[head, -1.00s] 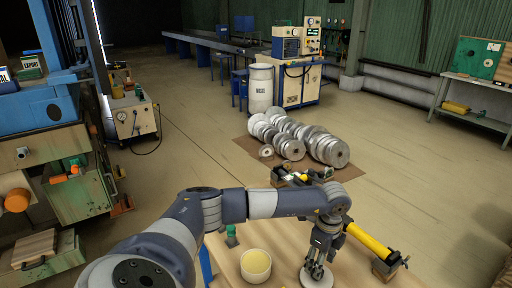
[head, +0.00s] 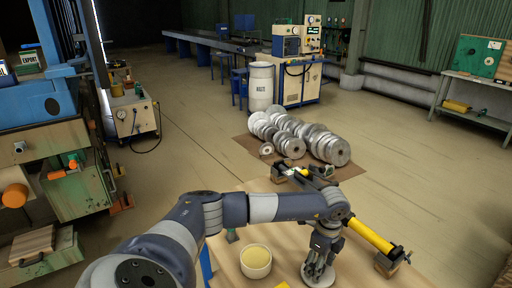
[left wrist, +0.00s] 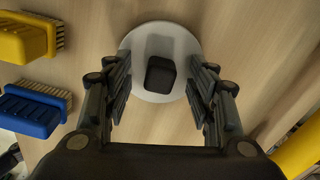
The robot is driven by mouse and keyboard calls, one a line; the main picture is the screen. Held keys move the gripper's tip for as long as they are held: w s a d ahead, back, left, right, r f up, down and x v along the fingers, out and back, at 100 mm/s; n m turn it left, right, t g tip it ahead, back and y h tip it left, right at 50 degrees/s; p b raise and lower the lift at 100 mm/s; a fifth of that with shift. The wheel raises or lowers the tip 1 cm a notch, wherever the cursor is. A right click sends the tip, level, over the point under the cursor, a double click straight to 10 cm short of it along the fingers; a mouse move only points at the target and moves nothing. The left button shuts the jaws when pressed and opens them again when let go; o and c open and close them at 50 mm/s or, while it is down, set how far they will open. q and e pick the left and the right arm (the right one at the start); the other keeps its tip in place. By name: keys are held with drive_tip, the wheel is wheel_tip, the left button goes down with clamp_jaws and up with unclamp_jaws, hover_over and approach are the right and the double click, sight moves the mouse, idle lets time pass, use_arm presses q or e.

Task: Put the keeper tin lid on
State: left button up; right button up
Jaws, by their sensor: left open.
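The lid (left wrist: 144,48) is a pale round disc with a dark block-shaped knob (left wrist: 161,76), lying on the wooden table top. It also shows in the head view (head: 310,282), partly covered by my gripper. My left gripper (head: 319,272) points down over the lid. In the left wrist view its two open fingers (left wrist: 160,98) stand on either side of the knob, with gaps between. A cream round tin (head: 256,272), open at the top with a yellowish inside, stands on the table left of the lid. My right gripper is in neither view.
A yellow brush (left wrist: 22,40) and a blue brush (left wrist: 30,114) lie left of the lid in the wrist view. A yellow cylinder (head: 368,236) rests on a stand at the table's right.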

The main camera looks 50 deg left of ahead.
use_arm(q)
drive_tip(key=c, duration=1.2)
drive_tip(key=shift+r, duration=0.15)
drive_tip(key=shift+r, duration=0.2)
drive_tip(key=shift+r+p, duration=1.65)
drive_tip(key=shift+r, duration=0.15)
drive_tip(key=shift+r+p, duration=1.05)
drive_tip(key=shift+r, duration=0.35)
